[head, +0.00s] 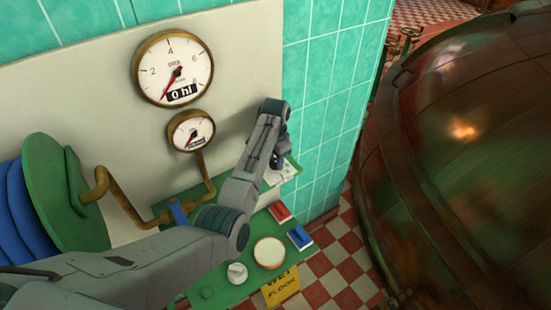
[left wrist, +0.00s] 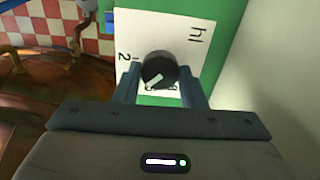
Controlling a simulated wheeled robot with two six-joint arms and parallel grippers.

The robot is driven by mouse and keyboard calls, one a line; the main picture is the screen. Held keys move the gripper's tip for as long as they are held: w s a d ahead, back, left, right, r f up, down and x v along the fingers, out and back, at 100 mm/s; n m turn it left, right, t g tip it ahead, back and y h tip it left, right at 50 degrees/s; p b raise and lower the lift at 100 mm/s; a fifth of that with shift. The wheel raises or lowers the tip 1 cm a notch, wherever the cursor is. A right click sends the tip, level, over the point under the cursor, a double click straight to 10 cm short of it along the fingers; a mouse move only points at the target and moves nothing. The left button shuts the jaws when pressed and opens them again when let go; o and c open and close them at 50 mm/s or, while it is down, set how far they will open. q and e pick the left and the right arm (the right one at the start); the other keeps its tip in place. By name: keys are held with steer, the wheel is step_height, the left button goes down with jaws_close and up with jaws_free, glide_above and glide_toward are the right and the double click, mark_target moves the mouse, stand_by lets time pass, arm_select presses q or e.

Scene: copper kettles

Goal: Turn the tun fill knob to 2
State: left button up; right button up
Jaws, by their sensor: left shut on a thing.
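The tun fill knob (left wrist: 158,70) is a round black knob with a pale pointer line, in front of a white scale card (left wrist: 185,38) marked "hl" and "2". The line slants toward the lower left in the left wrist view, not clearly at the 2. My left gripper (left wrist: 160,76) is shut on the knob, one finger on each side. In the head view my left gripper (head: 277,150) is at the card (head: 284,172), and the knob is hidden behind it. The large round gauge (head: 172,68) reads "0 hl". My right gripper is not in view.
A smaller gauge (head: 191,131) and brass pipe are on the wall. The green shelf (head: 215,292) holds a white knob (head: 237,272), a cream disc (head: 269,252), and red (head: 280,211) and blue (head: 300,237) boxes. A copper kettle (head: 470,140) stands right, a hose reel (head: 62,190) left.

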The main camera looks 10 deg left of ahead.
arm_select(q)
steer(key=m, duration=0.5)
steer(key=shift+w+r, duration=0.1)
steer(key=shift+r, duration=0.1)
steer(key=shift+a+m, duration=0.1)
steer(key=shift+m, duration=2)
steer(key=shift+w+r, duration=0.1)
steer(key=shift+r, duration=0.05)
steer(key=o, duration=0.9)
steer(key=shift+o, duration=0.5)
